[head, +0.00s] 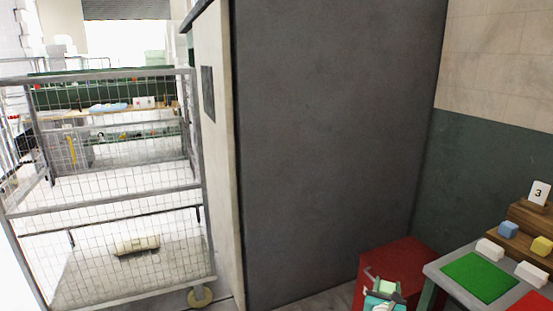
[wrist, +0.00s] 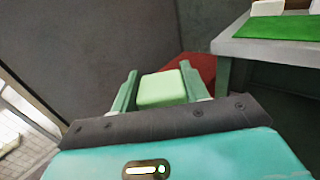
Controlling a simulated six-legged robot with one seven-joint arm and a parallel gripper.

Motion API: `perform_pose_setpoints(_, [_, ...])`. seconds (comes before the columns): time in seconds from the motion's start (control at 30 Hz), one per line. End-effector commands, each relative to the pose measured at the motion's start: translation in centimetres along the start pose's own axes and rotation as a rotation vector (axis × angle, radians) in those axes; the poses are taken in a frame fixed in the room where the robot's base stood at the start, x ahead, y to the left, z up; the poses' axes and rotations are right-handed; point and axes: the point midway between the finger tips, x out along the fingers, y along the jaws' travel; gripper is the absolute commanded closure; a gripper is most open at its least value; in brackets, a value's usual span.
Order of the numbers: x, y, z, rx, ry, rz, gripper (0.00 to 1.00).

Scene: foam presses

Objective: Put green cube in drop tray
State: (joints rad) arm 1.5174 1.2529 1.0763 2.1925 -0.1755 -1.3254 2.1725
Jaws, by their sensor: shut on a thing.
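A pale green cube (wrist: 162,89) sits between the two green fingers of my gripper (wrist: 158,75) in the wrist view. The fingers are shut on its sides. In the head view my gripper (head: 383,283) is low at the right, in front of a red box and left of a grey-topped table (head: 440,272). A flat green panel (head: 479,276) lies on that table, and its edge also shows in the wrist view (wrist: 280,26). I cannot tell for sure which thing is the drop tray.
The red box (head: 400,255) stands on the floor against a large dark grey panel (head: 335,130). White blocks (head: 490,250), a red panel (head: 533,303) and wooden steps with a blue cube (head: 508,230) and a yellow cube (head: 541,246) are at right. A wire cage cart (head: 110,205) stands left.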

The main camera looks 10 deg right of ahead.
Motion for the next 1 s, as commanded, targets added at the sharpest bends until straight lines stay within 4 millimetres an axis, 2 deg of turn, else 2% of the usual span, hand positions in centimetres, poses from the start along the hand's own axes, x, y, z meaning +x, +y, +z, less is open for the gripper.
perform_pose_setpoints(0.03, [-0.8, 2.8, -1.3, 0.003, 0.005, 0.056, 0.77])
perform_pose_setpoints(0.2, [-4.1, 10.7, -4.7, 0.002, 0.005, 0.227, 0.77])
perform_pose_setpoints(0.37, [-8.5, 17.6, -7.5, 0.002, 0.005, 0.388, 0.77])
perform_pose_setpoints(0.5, [-13.0, 22.8, -9.7, 0.003, 0.005, 0.522, 0.77])
perform_pose_setpoints(0.6, [-15.8, 25.4, -10.8, 0.002, 0.003, 0.598, 0.77])
perform_pose_setpoints(0.7, [-17.9, 27.1, -11.5, 0.000, 0.002, 0.649, 0.77])
perform_pose_setpoints(0.8, [-18.9, 27.9, -11.8, 0.000, 0.000, 0.675, 0.77])
perform_pose_setpoints(1.0, [-19.1, 28.0, -11.9, -0.001, -0.001, 0.680, 0.77])
